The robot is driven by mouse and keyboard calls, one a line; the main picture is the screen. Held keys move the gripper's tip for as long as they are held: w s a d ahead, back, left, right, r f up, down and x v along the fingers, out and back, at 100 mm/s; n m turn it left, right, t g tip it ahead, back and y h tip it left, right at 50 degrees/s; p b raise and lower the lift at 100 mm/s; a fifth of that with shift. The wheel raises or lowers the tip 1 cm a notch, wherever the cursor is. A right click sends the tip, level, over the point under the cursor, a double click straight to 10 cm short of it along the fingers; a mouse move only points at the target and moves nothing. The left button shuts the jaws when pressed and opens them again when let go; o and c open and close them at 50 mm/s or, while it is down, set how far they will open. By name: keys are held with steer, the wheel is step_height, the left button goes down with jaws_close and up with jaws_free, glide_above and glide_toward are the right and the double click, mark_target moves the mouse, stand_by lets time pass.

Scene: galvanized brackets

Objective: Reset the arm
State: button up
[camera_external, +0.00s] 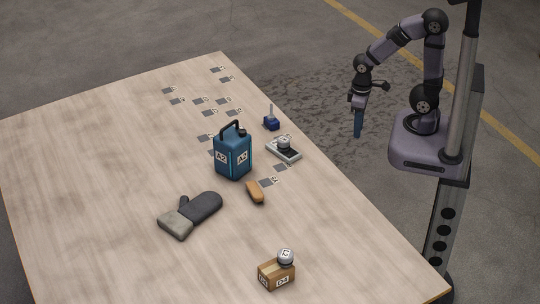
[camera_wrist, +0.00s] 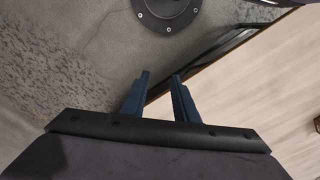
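My gripper (camera_external: 358,128) hangs beyond the table's right edge in the external view, fingers pointing down, clear of every object on the table. In the wrist view its two blue fingers (camera_wrist: 161,77) stand apart with an empty gap between them, so it is open and holds nothing. My arm is raised and bent above its base at the right.
The wooden table (camera_external: 90,165) holds a blue jerrycan (camera_external: 233,155), a small scale (camera_external: 284,150), a blue-based item (camera_external: 271,123), an orange-brown item (camera_external: 255,192), a grey mitt (camera_external: 190,215), a cardboard box (camera_external: 276,275) with a round labelled item (camera_external: 286,256), and several flat marked tags (camera_external: 201,100).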

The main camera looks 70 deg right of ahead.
step_height(320, 180, up, 9)
steer(key=p, duration=0.7)
stand_by(0.5)
